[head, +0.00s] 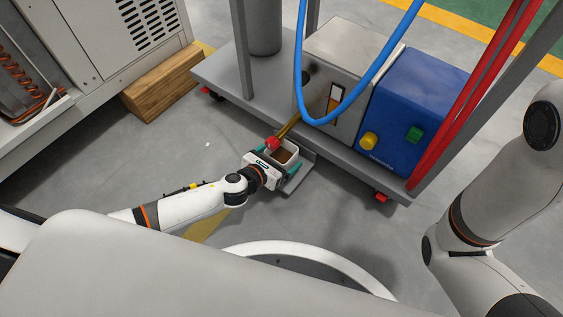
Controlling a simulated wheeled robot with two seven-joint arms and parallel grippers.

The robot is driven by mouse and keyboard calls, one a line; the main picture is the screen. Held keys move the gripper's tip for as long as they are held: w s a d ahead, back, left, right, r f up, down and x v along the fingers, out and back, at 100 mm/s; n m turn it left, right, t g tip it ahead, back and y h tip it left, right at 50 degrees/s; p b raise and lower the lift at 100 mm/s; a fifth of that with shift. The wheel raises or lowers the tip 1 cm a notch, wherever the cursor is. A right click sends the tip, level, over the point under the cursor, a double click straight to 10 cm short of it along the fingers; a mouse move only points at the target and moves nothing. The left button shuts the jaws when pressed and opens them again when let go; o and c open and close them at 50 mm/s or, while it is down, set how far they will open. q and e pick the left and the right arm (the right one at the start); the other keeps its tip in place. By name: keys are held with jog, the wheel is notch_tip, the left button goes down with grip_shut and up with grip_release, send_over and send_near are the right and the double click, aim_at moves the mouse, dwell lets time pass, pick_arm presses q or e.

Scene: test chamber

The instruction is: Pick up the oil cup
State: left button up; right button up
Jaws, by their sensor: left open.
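The oil cup (291,151) is a small pale square cup with brown oil inside. It sits low beside the cart, on or just above a grey plate, below a brass pipe (288,127) with a red valve handle (272,143). My left gripper (280,160) is at the cup, with its teal fingers open on either side of it. I cannot tell whether the fingers touch the cup. The gripper's body hides the cup's near side. My right arm (470,215) shows at the right, but its gripper is out of view.
A grey wheeled cart (225,75) carries a grey box (350,50) and a blue box (415,105) behind the cup. A blue hose (300,60) and red hoses (475,95) hang in front. A wooden block (162,84) lies at left by a white cabinet. Floor left of the cup is clear.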

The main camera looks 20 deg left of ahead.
pick_arm(q)
jog(key=shift+w+d+f, duration=0.15)
jog(key=shift+w, duration=0.15)
jog(key=shift+c, duration=0.4)
jog(key=c, duration=1)
